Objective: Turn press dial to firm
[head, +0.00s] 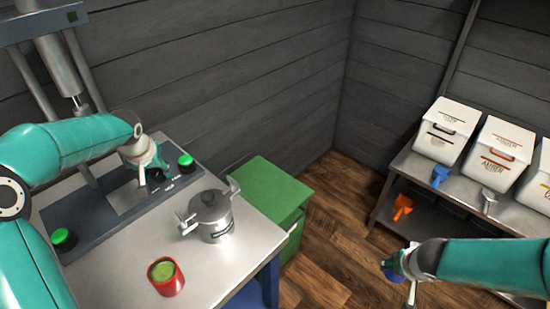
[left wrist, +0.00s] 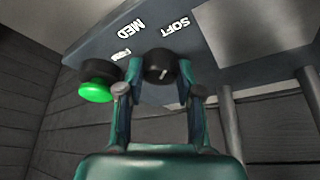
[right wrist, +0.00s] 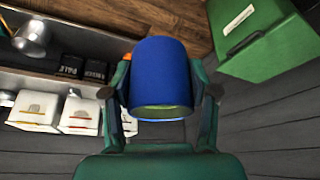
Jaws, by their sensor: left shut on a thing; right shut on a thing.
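The press dial (left wrist: 160,66) is a round black knob with a short white mark on its face. The words SOFT, MED and a smaller, blurred one stand around it on the grey press base (left wrist: 225,80). My left gripper (left wrist: 159,88) has its fingers on either side of the dial and is shut on it; it also shows over the press in the head view (head: 152,178), where it mostly hides the dial. I cannot tell which word the mark points at. My right gripper (right wrist: 160,95) is shut on a blue cup (right wrist: 160,75), held over the floor, away from the press.
A green button (left wrist: 96,92) in a black collar sits close beside the dial; another (head: 63,238) is at the base's near left corner. A lidded pot (head: 212,215) and a red cup (head: 166,277) stand on the table. A green cabinet (head: 262,190) stands beyond it.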

